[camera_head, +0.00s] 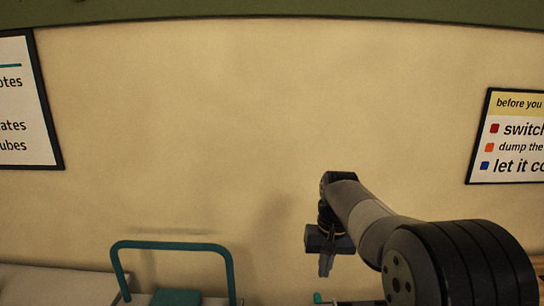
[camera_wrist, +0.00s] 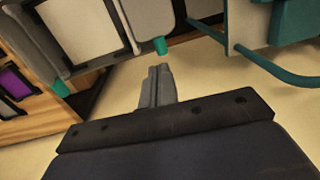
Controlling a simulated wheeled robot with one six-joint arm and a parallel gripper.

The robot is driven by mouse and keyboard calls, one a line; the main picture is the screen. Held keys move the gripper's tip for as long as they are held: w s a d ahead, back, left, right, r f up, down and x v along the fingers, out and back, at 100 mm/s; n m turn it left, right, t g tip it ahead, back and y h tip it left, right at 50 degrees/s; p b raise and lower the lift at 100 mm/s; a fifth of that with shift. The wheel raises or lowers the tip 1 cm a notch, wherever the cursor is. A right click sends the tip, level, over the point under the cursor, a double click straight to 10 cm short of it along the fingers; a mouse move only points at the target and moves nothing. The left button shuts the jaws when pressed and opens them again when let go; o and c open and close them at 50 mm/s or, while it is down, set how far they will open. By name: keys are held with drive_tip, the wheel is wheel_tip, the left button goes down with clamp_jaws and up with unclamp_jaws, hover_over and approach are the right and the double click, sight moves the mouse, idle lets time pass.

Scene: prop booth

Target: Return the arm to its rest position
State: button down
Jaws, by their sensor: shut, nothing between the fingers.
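My arm reaches in from the lower right of the head view, its forearm raised in front of the beige wall. My gripper (camera_head: 326,264) hangs downward at the end of the arm, to the right of a teal handle (camera_head: 172,245). In the wrist view my gripper (camera_wrist: 159,72) shows with its two grey fingers pressed together. Nothing is held between them. The fingertips appear apart from the things around them.
A framed sign (camera_head: 510,137) hangs on the right wall and another sign (camera_head: 27,100) on the left. In the wrist view, grey panels with teal knobs (camera_wrist: 160,46) stand beyond the fingers, and a teal tube frame (camera_wrist: 270,66) is at right. The wall's middle is clear.

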wheel_tip(320, 180, up, 9)
drive_tip(key=s+a+f+h+b, duration=0.1)
drive_tip(key=a+f+h, duration=0.3)
drive_tip(key=shift+s+f+n+b, duration=0.3)
drive_tip(key=shift+s+f+n, duration=0.1)
idle(0.5)
